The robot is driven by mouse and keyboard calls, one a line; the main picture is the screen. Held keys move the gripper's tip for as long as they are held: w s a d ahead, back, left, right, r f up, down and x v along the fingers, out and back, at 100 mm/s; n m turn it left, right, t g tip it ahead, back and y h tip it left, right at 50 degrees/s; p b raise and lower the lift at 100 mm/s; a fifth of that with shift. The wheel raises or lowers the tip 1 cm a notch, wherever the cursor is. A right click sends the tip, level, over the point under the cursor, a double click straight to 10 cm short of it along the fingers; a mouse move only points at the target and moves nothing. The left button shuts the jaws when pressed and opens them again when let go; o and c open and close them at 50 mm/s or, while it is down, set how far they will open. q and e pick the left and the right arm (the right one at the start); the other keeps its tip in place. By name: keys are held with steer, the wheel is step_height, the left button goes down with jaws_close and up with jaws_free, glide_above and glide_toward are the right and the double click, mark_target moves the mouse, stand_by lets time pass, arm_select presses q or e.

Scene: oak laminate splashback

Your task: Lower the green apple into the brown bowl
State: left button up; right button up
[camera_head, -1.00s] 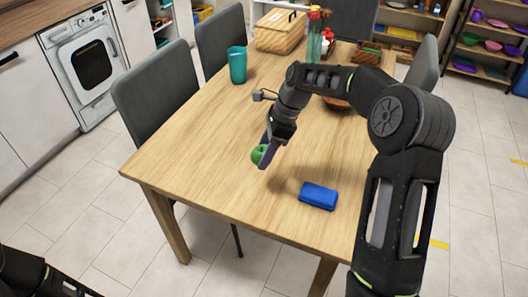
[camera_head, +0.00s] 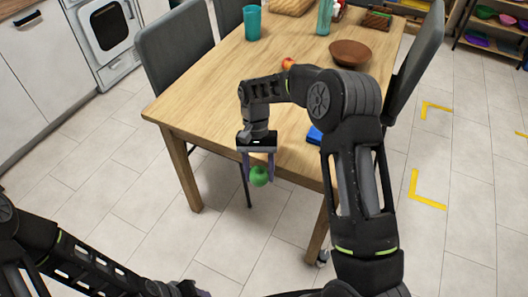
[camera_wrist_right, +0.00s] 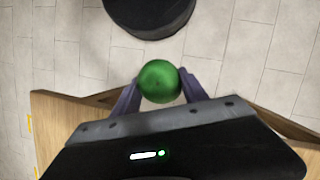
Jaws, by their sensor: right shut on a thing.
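The green apple (camera_head: 259,176) is held between the purple fingers of my right gripper (camera_head: 259,179), which points down just off the near edge of the table, over the floor. In the right wrist view the apple (camera_wrist_right: 159,81) sits between both fingertips, against the floor tiles. The brown bowl (camera_head: 350,52) stands on the table at the far right, well apart from the apple, and its visible inside looks empty. My left gripper (camera_head: 198,292) is only partly in view at the bottom edge, and its jaws cannot be made out.
On the wooden table (camera_head: 215,85) stand a teal cup (camera_head: 252,23), a red-orange fruit (camera_head: 288,63) behind my right arm, a bottle (camera_head: 325,17) and a basket (camera_head: 293,5). A blue case (camera_head: 314,135) is partly hidden by my arm. Grey chairs (camera_head: 175,47) flank the table.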

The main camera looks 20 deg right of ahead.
mark_target(259, 183)
steer(key=f+n, duration=0.1)
steer(key=n, duration=0.1)
steer(key=s+f+n+h, duration=0.1)
steer(key=n, duration=0.1)
steer(key=a+n+h, duration=0.1)
steer(key=shift+s+f+n, duration=0.3)
steer(key=shift+f+n, duration=0.1)
